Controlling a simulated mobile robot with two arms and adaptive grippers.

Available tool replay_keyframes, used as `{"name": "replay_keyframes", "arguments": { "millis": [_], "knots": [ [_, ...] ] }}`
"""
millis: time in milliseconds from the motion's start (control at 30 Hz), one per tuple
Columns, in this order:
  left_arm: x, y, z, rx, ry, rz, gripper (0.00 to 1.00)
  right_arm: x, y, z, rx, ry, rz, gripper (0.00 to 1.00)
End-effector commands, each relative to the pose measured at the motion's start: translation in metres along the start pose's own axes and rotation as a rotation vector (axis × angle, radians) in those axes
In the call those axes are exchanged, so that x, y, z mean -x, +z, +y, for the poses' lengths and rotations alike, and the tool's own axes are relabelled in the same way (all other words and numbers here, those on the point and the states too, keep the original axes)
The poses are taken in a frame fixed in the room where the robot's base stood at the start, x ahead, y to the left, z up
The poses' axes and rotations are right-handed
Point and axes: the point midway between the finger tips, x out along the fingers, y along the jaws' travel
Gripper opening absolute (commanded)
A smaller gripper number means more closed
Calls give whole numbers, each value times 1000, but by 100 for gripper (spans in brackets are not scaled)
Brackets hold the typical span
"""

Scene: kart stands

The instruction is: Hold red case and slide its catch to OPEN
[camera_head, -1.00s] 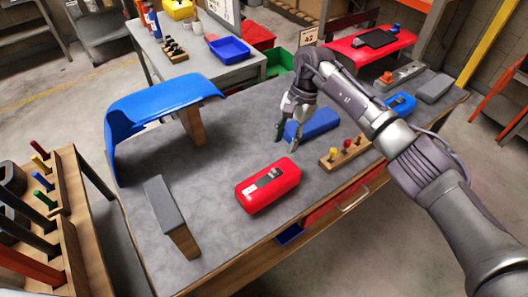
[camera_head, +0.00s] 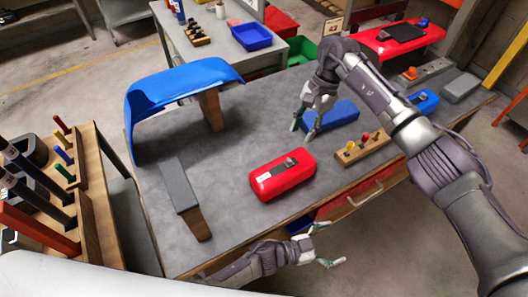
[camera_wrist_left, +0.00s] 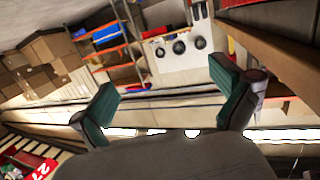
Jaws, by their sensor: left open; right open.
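The red case (camera_head: 295,178) lies on the grey workbench in the head view. A dark strip with a grey catch (camera_head: 278,168) and a small pale label runs along its top; I cannot read the catch position. My right gripper (camera_head: 303,126) is open, fingers down, behind the case and beside the blue case (camera_head: 338,115), apart from the red one. My left gripper (camera_head: 328,245) is open and empty in front of the bench's front edge, nearer than the red case. Its open green fingertips show in the left wrist view (camera_wrist_left: 170,105), with no case between them.
A blue curved panel (camera_head: 165,92) on a wooden stand and a grey-topped post (camera_head: 180,184) stand left of the red case. A wooden block with coloured pegs (camera_head: 362,150) sits to its right.

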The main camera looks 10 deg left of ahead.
Motion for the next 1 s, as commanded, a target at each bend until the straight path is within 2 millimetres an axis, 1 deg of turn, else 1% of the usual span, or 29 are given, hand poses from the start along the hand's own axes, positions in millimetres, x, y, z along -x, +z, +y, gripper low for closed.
{"name": "replay_keyframes", "arguments": {
  "millis": [33,67,100,167,200,267,300,333,367,400,467,500,567,600,633,667,700,733,767,800,833,867,900,967,1000],
  "knots": [
    [-14,-26,11,-62,84,50,100,0,0,0,0,0,0,42],
    [-20,-41,19,-103,141,77,100,0,0,0,0,0,0,42],
    [-28,-60,32,-166,222,113,100,0,0,0,0,0,0,42],
    [-37,-88,53,-281,356,165,100,0,0,0,0,0,0,42],
    [-41,-106,69,-382,458,197,100,0,0,0,0,0,0,42],
    [-41,-132,94,-593,642,247,100,0,0,0,0,0,0,42],
    [-37,-142,107,-763,771,272,100,0,0,0,0,0,0,42],
    [-33,-147,115,-889,862,287,100,0,0,0,0,0,0,42],
    [-28,-149,120,-1016,951,299,100,0,0,0,0,0,0,42],
    [-21,-149,123,-1184,1067,310,100,0,0,0,0,0,0,42],
    [-9,-146,118,-1435,1241,313,100,0,0,0,0,0,0,42],
    [0,-143,111,-1595,1362,305,100,0,0,0,0,0,0,42],
    [12,-139,91,-1827,1547,275,100,0,0,0,0,0,0,42],
    [19,-138,73,-1972,1673,242,100,0,0,0,0,0,0,42],
    [25,-139,57,-2073,1769,207,100,0,0,0,0,0,0,42],
    [31,-141,40,-2167,1865,164,100,0,0,0,0,0,0,42],
    [38,-145,16,-2266,1977,104,100,0,0,0,0,0,0,42],
    [43,-149,0,-2324,2052,55,100,0,0,0,0,0,0,42],
    [49,-153,-18,2315,-2070,-5,100,0,0,0,0,0,0,42],
    [57,-160,-40,2235,-2033,57,100,0,0,0,0,0,0,42],
    [64,-165,-57,2188,-2017,99,100,0,0,0,0,0,0,42],
    [72,-170,-73,2155,-2010,134,100,0,0,0,0,0,0,42],
    [84,-175,-94,2129,-2015,175,100,0,0,0,0,0,0,42],
    [104,-180,-122,2141,-2046,222,100,0,0,0,0,0,0,42],
    [119,-182,-138,2178,-2078,244,100,0,0,0,0,0,0,42]
  ]
}}
